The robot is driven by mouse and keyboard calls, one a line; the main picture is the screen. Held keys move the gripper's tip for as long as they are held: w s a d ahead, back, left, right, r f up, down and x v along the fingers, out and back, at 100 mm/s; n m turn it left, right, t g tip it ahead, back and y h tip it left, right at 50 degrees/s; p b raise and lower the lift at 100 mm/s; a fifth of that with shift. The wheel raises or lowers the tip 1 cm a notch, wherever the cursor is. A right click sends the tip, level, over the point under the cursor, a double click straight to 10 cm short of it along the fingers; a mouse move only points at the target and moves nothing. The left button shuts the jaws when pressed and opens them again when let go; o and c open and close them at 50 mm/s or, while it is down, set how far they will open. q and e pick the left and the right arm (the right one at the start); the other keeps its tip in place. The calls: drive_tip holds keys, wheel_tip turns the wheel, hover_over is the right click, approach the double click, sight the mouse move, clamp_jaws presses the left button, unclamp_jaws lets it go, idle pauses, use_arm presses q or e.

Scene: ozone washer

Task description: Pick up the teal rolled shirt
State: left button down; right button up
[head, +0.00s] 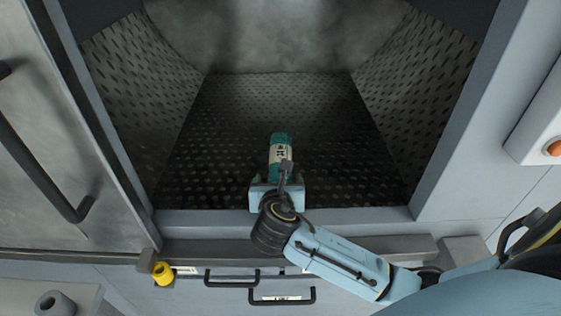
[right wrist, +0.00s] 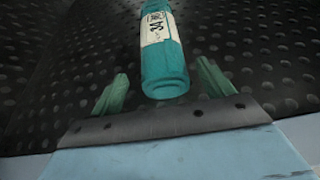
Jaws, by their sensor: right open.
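The teal rolled shirt (head: 280,147) has a white label band with dark marks. It lies on the perforated floor inside the open washer, its long side pointing away from me. In the right wrist view the shirt (right wrist: 165,62) shows its near end between and slightly beyond the two green fingers. My right gripper (head: 278,183) is open at the near end of the shirt, with a finger on each side. In the right wrist view my right gripper (right wrist: 164,92) has a gap on both sides of the shirt. My left gripper is not in view.
The dark perforated washer floor (head: 210,165) is bare around the shirt. Sloped perforated walls (head: 130,90) rise on both sides. A grey front sill (head: 200,222) crosses the opening. An open metal door with a dark handle (head: 45,175) stands at the left.

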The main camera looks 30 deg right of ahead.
drive_tip(key=x, duration=0.4)
drive_tip(key=shift+w+d+f+b, duration=0.1)
drive_tip(key=shift+d+f+b, duration=0.1)
drive_tip(key=shift+d+b, duration=0.1)
drive_tip(key=c, duration=1.2)
